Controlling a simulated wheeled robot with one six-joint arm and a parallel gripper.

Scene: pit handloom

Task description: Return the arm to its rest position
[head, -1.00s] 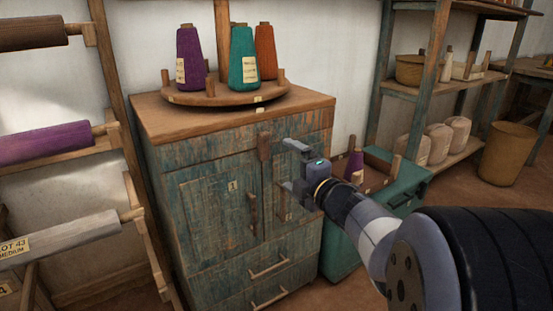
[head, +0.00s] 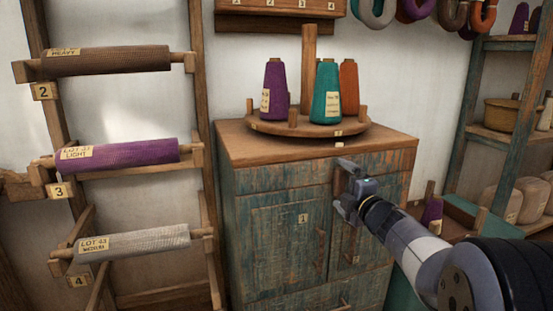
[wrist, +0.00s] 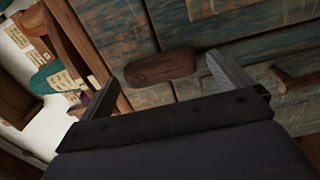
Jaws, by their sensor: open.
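My gripper (head: 346,190) is open and empty in the head view, in front of the upper right part of the worn teal cabinet (head: 275,245). In the wrist view its two fingers (wrist: 170,95) stand apart, with a wooden latch (wrist: 160,67) on the cabinet front showing between them. I cannot tell whether the fingers touch the cabinet. My arm reaches in from the lower right of the head view.
A round wooden stand (head: 300,127) with purple, teal and orange cones tops the cabinet. A rack (head: 205,110) with several fabric rolls stands left. A green crate (head: 470,212) and shelves (head: 475,110) are right, close to my arm.

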